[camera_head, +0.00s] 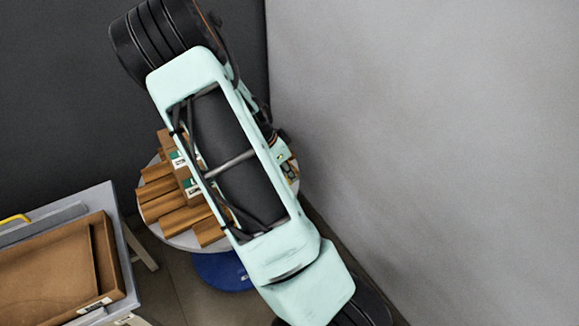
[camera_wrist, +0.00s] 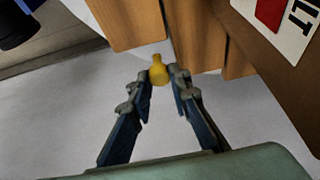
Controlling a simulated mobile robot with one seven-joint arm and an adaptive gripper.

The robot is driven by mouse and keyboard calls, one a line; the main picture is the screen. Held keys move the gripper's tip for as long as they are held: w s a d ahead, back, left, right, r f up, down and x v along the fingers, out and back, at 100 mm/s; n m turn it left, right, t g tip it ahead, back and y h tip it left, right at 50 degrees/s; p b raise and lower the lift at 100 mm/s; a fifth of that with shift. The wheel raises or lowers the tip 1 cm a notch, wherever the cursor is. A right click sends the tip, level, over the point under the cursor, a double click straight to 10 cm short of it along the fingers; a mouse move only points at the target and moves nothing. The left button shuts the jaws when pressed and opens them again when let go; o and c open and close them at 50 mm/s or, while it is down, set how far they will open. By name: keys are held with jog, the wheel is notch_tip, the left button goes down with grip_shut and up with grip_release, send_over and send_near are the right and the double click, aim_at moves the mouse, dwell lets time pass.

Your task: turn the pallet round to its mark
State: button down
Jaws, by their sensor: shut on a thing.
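The wooden pallet (camera_head: 158,190) lies on a round light grey turntable (camera_head: 185,241) in the head view, partly hidden behind my arm. Brown cartons (camera_head: 166,140) with green and white labels stand on it. In the wrist view, the pallet's slats (camera_wrist: 125,20) show at the top, above the grey surface (camera_wrist: 60,110). My gripper (camera_wrist: 162,76) is shut on a small yellow knob (camera_wrist: 158,70) at the slats' near edge. What the knob is fixed to is unclear. My arm hides the gripper in the head view. No mark can be made out.
A blue round base (camera_head: 222,271) shows under the turntable. A grey bench (camera_head: 118,225) with a large flat carton (camera_head: 55,268) and a yellow handle (camera_head: 14,218) stands at lower left. Dark and light walls rise close behind and to the right.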

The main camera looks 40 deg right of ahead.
jog(key=shift+s+a, duration=0.2)
jog(key=shift+a, duration=0.1)
jog(key=c, duration=1.8)
grip_release()
jog(key=v, duration=1.2)
